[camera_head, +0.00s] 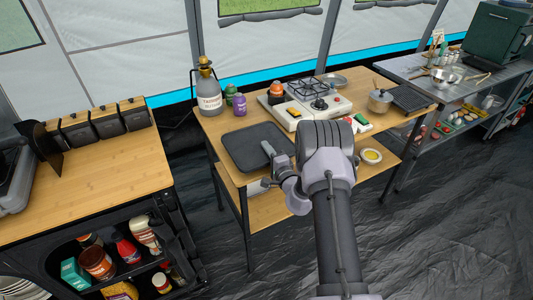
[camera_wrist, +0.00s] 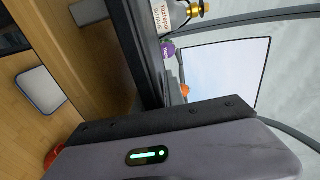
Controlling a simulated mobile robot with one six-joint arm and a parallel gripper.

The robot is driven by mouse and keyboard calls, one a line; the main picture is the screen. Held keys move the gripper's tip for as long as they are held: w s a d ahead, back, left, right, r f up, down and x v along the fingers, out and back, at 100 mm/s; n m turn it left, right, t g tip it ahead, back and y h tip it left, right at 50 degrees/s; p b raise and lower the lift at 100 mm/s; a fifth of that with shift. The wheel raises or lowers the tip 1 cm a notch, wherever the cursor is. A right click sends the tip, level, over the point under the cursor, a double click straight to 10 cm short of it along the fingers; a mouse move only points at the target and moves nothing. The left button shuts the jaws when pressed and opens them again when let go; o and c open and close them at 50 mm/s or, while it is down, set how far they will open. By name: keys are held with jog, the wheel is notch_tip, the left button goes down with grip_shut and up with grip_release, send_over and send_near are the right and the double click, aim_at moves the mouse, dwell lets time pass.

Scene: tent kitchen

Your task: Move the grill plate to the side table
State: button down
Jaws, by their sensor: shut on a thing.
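The grill plate (camera_head: 246,143), a flat dark slab with rounded corners, is at the left end of the middle wooden table (camera_head: 213,127). My gripper (camera_head: 267,148) is shut on its right edge. In the wrist view the plate shows as a dark, nearly edge-on slab (camera_wrist: 143,45). I cannot tell whether the plate touches the tabletop. No table is marked as the side table. A wooden-topped unit (camera_head: 110,185) stands at the left, its front top bare. A grey metal table (camera_head: 440,68) stands at the right.
A labelled bottle (camera_head: 208,92) and a purple jar (camera_head: 239,104) stand behind the plate. A gas stove (camera_head: 308,101) and a pot (camera_head: 380,101) are to its right. Black canisters (camera_head: 105,122) line the left unit's back edge. A floor gap separates the left unit from the middle table.

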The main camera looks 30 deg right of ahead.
jog(key=shift+r, duration=0.15)
jog(key=shift+f, duration=0.2)
jog(key=c, duration=1.4)
grip_release()
jog(key=shift+r, duration=0.1)
